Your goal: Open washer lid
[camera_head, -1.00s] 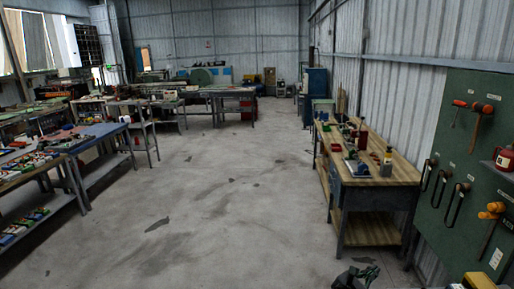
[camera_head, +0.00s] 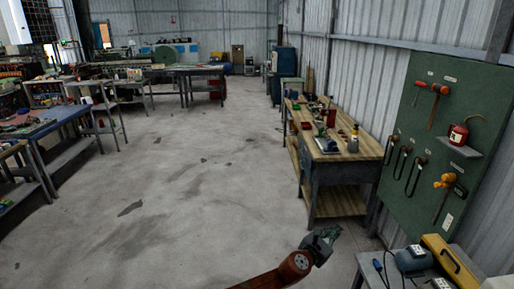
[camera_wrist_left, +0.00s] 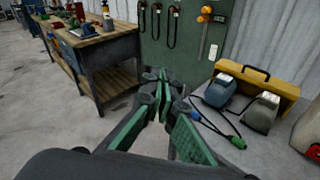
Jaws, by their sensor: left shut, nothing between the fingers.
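No washer and no lid can be made out in either view. My left gripper (camera_head: 326,238) is at the bottom of the head view, at the end of an orange-red arm link, over the floor short of the wooden workbench. In the left wrist view its grey fingers with green pads (camera_wrist_left: 160,90) point toward the bench and green tool board. It is shut with nothing held. My right gripper is not in view.
A wooden workbench (camera_head: 345,152) stands along the right wall beside a green tool board (camera_head: 442,140). A grey table at lower right holds a yellow case (camera_head: 450,262) and a blue power tool (camera_head: 414,258) with cables. The floor (camera_head: 190,190) ahead is clear.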

